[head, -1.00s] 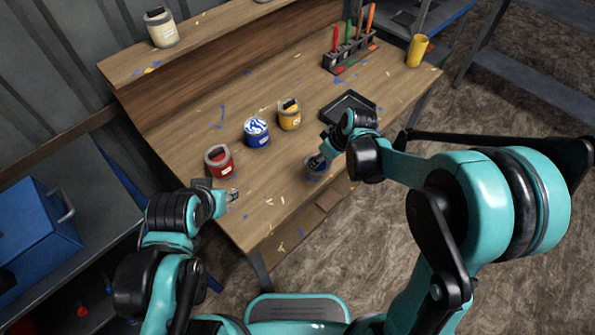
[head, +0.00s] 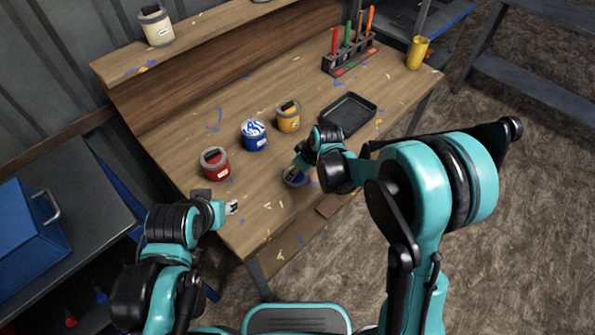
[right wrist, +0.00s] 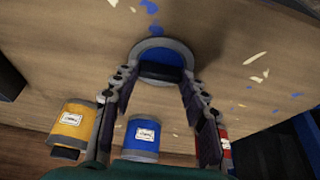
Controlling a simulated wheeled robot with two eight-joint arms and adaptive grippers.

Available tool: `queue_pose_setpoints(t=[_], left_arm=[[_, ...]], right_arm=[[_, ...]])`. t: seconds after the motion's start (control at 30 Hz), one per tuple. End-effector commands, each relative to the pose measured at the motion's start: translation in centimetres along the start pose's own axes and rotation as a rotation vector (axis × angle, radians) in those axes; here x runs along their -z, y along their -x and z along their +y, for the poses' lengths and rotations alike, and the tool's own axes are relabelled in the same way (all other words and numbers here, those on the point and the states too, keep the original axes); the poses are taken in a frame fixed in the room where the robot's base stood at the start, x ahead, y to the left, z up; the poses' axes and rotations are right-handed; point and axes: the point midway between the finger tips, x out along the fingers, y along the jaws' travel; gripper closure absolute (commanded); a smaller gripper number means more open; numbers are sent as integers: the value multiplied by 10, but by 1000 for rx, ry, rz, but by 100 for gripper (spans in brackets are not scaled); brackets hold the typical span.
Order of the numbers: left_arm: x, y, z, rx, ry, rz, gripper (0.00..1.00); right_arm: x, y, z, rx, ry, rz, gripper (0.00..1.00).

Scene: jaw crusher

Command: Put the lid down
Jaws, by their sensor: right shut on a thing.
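The lid (right wrist: 160,57) has a grey rim, a blue face and a dark handle. In the right wrist view it is between the fingers of my right gripper (right wrist: 162,80), which is shut on the handle. In the head view the lid (head: 294,180) is low over the front of the table, below my right gripper (head: 298,168). I cannot tell whether it touches the wood. The blue can (head: 256,142) stands behind it with its blue and white paint uncovered. My left gripper (head: 231,208) is at the table's front left edge; its jaw state is unclear.
A red can (head: 215,166) and a yellow can (head: 288,118) stand either side of the blue can. A black tray (head: 348,112) lies right of them. A tool rack (head: 349,57) and yellow cup (head: 417,53) are farther back. Bare wood surrounds the lid.

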Motion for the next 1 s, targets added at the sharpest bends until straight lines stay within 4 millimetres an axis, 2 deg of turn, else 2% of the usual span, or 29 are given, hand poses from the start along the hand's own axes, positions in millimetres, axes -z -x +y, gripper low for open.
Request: queue_pose_setpoints(t=[0.1,0.13,0.2,0.6,0.77,1.0], left_arm=[[-2,-3,0,0,0,0,60],[-2,-3,0,0,0,0,60],[-2,-2,0,0,0,0,60],[2,2,0,0,0,0,60],[8,11,0,0,0,0,60],[20,27,0,0,0,0,60]], right_arm=[[-1,-3,0,0,0,0,76],[-2,-3,0,0,0,0,54],[-1,-2,0,0,0,0,35],[1,4,0,0,0,0,35],[1,33,0,-1,-1,0,35],[1,87,0,0,-1,0,35]])
